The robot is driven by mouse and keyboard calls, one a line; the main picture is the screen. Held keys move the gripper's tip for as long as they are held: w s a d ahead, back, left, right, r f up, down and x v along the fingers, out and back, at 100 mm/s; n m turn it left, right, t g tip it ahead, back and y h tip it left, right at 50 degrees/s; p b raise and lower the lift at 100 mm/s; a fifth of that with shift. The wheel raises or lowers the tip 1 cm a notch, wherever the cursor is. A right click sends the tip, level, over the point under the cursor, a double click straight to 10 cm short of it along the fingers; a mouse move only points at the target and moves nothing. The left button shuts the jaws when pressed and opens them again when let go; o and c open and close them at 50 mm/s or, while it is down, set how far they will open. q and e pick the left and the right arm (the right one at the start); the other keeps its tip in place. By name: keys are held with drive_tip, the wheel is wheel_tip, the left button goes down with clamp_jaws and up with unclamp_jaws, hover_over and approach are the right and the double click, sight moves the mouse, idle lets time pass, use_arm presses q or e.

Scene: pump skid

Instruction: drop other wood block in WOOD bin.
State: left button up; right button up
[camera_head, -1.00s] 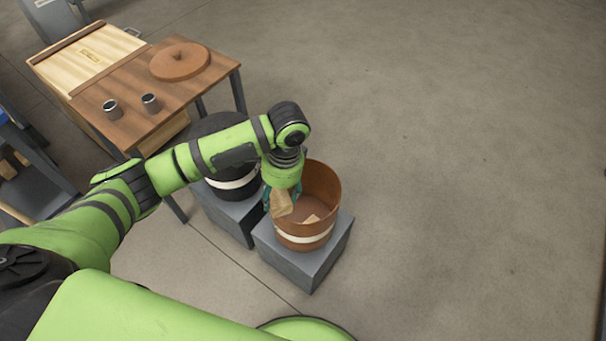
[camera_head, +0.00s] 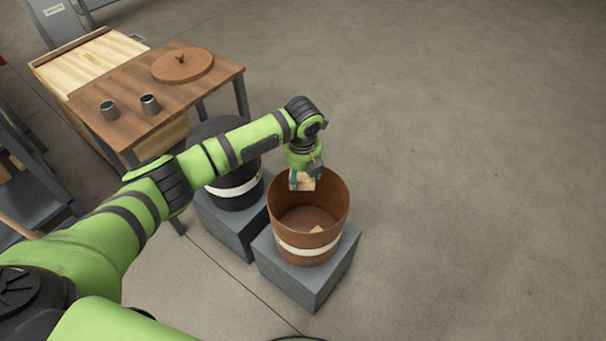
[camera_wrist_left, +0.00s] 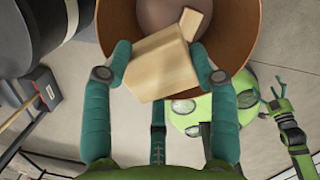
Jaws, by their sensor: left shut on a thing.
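My left gripper (camera_head: 305,180) is shut on a pale wood block (camera_wrist_left: 158,66), with one teal finger on each side of it. The block also shows in the head view (camera_head: 304,184), held above the far part of the brown bin's opening. The brown round bin (camera_head: 308,259) has a pale band, whose lettering I cannot read, and stands on a grey pedestal. Another small wood block (camera_head: 316,229) lies on its floor and also shows in the left wrist view (camera_wrist_left: 187,21). My right gripper (camera_wrist_left: 270,95) shows at the right of the wrist view, its fingers apart and empty.
A black bin (camera_head: 236,182) with a white band stands on another grey pedestal (camera_head: 229,221) just left. A wooden table (camera_head: 165,84) behind holds two metal cups (camera_head: 150,104) and a round brown lid (camera_head: 183,66). The floor to the right is clear.

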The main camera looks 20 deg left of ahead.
sight(303, 186)
use_arm(q)
wheel_tip(303, 186, down, 4)
drive_tip(key=b, duration=0.3)
drive_tip(key=shift+r+b, duration=0.2)
drive_tip(key=shift+b, duration=0.1)
drive_tip(key=shift+f+b, duration=0.65)
drive_tip(key=shift+b, duration=0.05)
drive_tip(key=shift+f+b, duration=0.5)
drive_tip(key=shift+b, duration=0.1)
use_arm(e)
drive_tip(key=shift+w+a+f, duration=0.1)
drive_tip(key=shift+w+a, duration=0.15)
drive_tip(key=shift+w, duration=0.6)
drive_tip(key=shift+w+a, duration=0.3)
drive_tip(key=shift+w, duration=0.55)
drive_tip(key=shift+w+a+f, duration=0.1)
drive_tip(key=shift+w+a, duration=0.15)
drive_tip(key=shift+w, duration=0.6)
drive_tip(key=shift+r, duration=0.1)
use_arm(q)
drive_tip(key=o, duration=1.2)
drive_tip(key=shift+o, duration=0.2)
drive_tip(key=shift+r, duration=0.1)
drive_tip(key=r, duration=0.4)
drive_tip(key=s+r, duration=0.1)
drive_tip(key=r, duration=0.6)
drive_tip(key=shift+s+d+r, duration=0.2)
drive_tip(key=shift+s+r, duration=0.15)
